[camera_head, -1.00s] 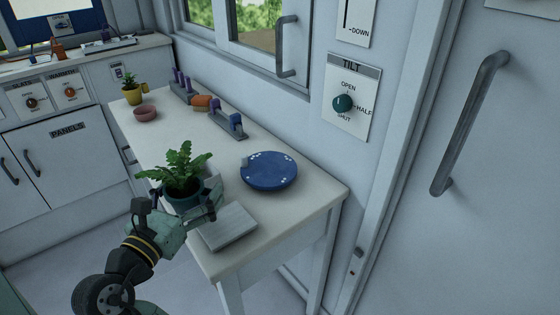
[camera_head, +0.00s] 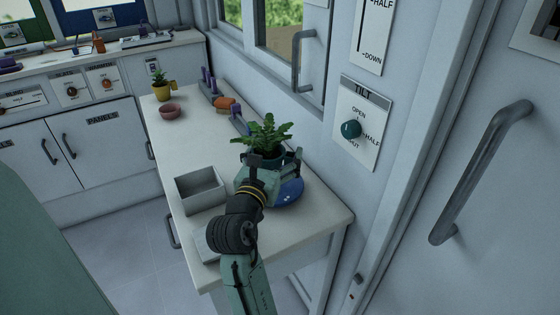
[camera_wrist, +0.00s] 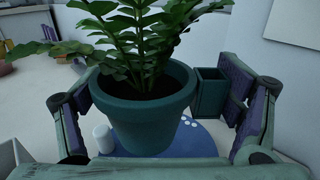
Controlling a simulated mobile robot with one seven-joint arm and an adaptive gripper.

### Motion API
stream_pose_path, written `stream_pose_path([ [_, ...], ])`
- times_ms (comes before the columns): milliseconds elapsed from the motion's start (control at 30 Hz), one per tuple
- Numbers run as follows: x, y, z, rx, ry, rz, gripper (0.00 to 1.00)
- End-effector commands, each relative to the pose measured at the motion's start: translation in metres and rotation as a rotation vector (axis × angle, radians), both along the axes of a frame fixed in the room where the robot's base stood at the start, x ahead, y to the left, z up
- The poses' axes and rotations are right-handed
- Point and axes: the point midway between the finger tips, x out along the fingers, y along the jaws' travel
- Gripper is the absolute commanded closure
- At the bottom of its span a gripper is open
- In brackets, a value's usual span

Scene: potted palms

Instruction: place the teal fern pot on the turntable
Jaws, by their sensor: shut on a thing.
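The teal fern pot (camera_head: 266,155), with a leafy green fern in it, is held upright by my gripper (camera_head: 270,162). It also fills the middle of the wrist view (camera_wrist: 148,112), between my two fingers. The blue turntable (camera_head: 291,193) lies on the white table, partly hidden by my gripper and the pot. In the wrist view the turntable (camera_wrist: 205,142) shows below and behind the pot. I cannot tell whether the pot's base touches it.
A grey open box (camera_head: 201,188) stands left of my gripper, and a flat grey slab (camera_head: 207,245) lies in front, partly behind my arm. A pink bowl (camera_head: 170,111) and a yellow pot (camera_head: 161,92) stand farther back. The wall with the window handle is close behind the turntable.

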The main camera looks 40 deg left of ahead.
Motion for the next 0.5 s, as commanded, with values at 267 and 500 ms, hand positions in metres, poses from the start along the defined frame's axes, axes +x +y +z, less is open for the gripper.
stream_pose_path([
  [267, 0.014, -0.007, -0.01, -0.002, 0.001, 0.001, 0.46],
  [500, 0.013, -0.007, -0.037, -0.001, 0.001, 0.001, 0.46],
])
